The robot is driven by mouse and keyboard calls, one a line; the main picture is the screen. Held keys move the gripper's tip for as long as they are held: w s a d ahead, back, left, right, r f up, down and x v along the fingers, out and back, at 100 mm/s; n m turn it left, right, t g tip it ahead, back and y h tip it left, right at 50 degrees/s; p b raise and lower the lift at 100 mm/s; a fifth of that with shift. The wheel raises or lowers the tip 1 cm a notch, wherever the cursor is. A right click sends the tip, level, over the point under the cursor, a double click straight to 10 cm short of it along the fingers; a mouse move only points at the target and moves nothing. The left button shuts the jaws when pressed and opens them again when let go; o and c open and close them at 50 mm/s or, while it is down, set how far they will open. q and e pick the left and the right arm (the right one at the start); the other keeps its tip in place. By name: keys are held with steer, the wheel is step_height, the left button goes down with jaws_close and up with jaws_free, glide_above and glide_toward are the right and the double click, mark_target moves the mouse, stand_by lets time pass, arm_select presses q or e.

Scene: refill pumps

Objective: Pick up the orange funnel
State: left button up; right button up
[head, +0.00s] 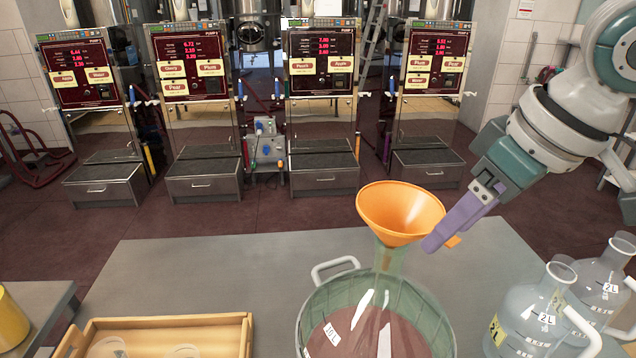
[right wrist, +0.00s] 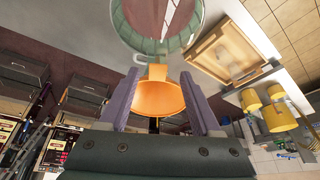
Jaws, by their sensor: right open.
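The orange funnel (head: 400,212) stands wide end up above the large green see-through vessel (head: 432,318) marked 10 L. Its lower part shows dimly at or behind the vessel's clear neck (head: 388,262); I cannot tell how deep it sits. My right gripper (head: 440,238) reaches in from the right, its purple fingers beside the funnel's rim. In the right wrist view, the funnel (right wrist: 160,98) shows between the two spread fingers, and the gripper (right wrist: 161,88) is open. Contact with the funnel cannot be made out. My left gripper is not in view.
Clear 2 L flasks (head: 532,312) stand right of the vessel on the grey table (head: 215,265). A wooden tray (head: 165,322) with glassware is at the front left. A yellow container (head: 10,322) is at the left edge. Several pump machines (head: 322,110) stand behind.

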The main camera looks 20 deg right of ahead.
mark_target(400, 245)
steer(key=p+x, duration=0.1)
steer(key=x, duration=0.5)
steer(key=shift+d+f, duration=0.2)
steer(key=shift+s, duration=0.1)
steer(key=shift+c, duration=0.3)
jaws_close()
